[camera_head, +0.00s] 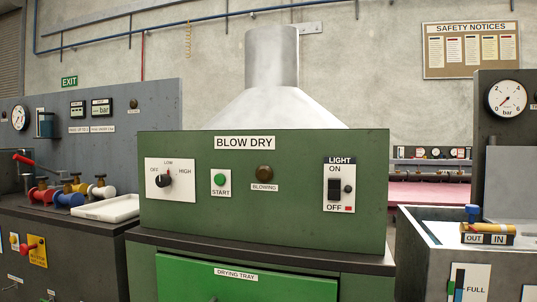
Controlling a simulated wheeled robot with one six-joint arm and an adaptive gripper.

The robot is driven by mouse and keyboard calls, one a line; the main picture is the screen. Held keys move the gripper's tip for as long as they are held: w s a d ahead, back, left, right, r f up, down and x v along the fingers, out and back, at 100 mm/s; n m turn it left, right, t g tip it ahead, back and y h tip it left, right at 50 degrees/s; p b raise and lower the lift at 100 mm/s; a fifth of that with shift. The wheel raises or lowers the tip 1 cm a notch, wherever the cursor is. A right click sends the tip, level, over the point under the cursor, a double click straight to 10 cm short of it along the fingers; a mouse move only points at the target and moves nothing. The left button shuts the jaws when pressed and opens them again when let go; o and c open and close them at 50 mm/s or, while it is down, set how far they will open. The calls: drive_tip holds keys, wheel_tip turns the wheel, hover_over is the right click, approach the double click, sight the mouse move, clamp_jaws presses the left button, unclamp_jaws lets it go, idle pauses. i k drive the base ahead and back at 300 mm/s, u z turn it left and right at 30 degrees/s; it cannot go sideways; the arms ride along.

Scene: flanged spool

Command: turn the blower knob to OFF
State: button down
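The blower knob (163,181) is a small black round knob on a white plate (151,194) at the left of the green BLOW DRY panel (300,142). OFF is printed to its upper left, LOW above it and HIGH to its upper right. The knob is too small for me to tell surely which label its pointer faces. My gripper is not in view, and nothing covers the knob.
Right of the knob are a green START button (219,179), a brown BLOWING lamp (264,173) and a black LIGHT switch (334,189). A dark ledge (260,250) juts out below the panel, above the green drying tray drawer (240,288). A white tray (107,208) lies to the left.

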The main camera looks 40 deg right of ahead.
sight(163, 180)
drive_tip(key=k, duration=0.65)
drive_tip(key=u, duration=0.55)
drive_tip(key=i, duration=1.2)
drive_tip(key=z, duration=0.6)
